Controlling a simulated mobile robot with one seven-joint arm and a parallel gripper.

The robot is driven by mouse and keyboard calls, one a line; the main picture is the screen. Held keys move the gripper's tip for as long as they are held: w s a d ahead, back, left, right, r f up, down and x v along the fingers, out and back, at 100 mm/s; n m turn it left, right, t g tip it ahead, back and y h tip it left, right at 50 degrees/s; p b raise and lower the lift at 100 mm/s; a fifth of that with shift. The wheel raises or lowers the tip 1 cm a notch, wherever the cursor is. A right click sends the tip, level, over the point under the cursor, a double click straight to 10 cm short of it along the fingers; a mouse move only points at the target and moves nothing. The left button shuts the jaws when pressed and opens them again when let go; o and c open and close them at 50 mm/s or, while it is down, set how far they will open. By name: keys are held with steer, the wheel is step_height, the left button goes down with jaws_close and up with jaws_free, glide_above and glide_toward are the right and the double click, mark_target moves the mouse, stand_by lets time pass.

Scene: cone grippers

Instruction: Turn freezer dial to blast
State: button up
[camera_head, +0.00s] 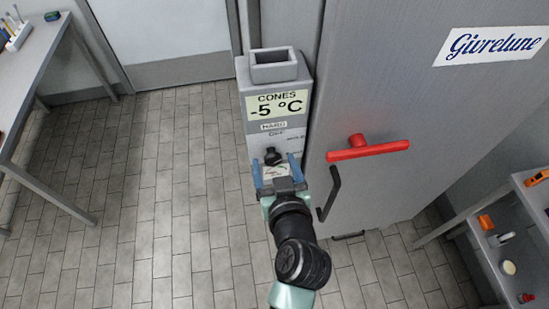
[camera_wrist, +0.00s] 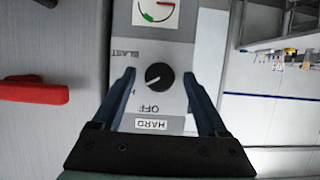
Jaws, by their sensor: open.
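The black round dial (camera_head: 272,156) sits on the front of a grey control box (camera_head: 243,110) beside the freezer (camera_head: 440,110). In the wrist view the dial (camera_wrist: 158,76) lies between my fingertips, with the lettering upside down. BLAST is printed to its upper left and OFF below it. A light mark shows on the dial's lower left, but its exact setting is hard to tell. My gripper (camera_head: 276,168) is open, its blue fingers on either side of the dial; in the wrist view my gripper (camera_wrist: 160,78) shows a gap between each finger and the dial.
The box's display (camera_head: 277,105) reads CONES -5 °C, above a HARD label (camera_wrist: 151,125). A gauge (camera_wrist: 156,12) with a green arc is near the dial. A red handle (camera_head: 368,149) and a black handle (camera_head: 329,194) are close on the right. Tiled floor is clear on the left.

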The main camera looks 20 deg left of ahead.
steer(key=shift+w+a+f, duration=0.15)
steer(key=shift+w+a, duration=0.05)
steer(key=shift+w, duration=0.05)
steer(key=shift+c, duration=0.2)
jaws_close()
stand_by(0.3)
steer(key=m+y+b, duration=0.1)
steer(key=m, duration=0.1)
steer(key=m+g+y+b, duration=0.1)
steer(key=shift+w+d+f+m, duration=0.1)
steer(key=shift+d+f+m, duration=0.05)
steer(key=shift+m, duration=0.25)
steer(key=m+g+y+b, duration=0.1)
steer(key=m+y+b, duration=0.2)
steer(key=m, duration=0.1)
steer(key=shift+m, duration=0.3)
stand_by(0.4)
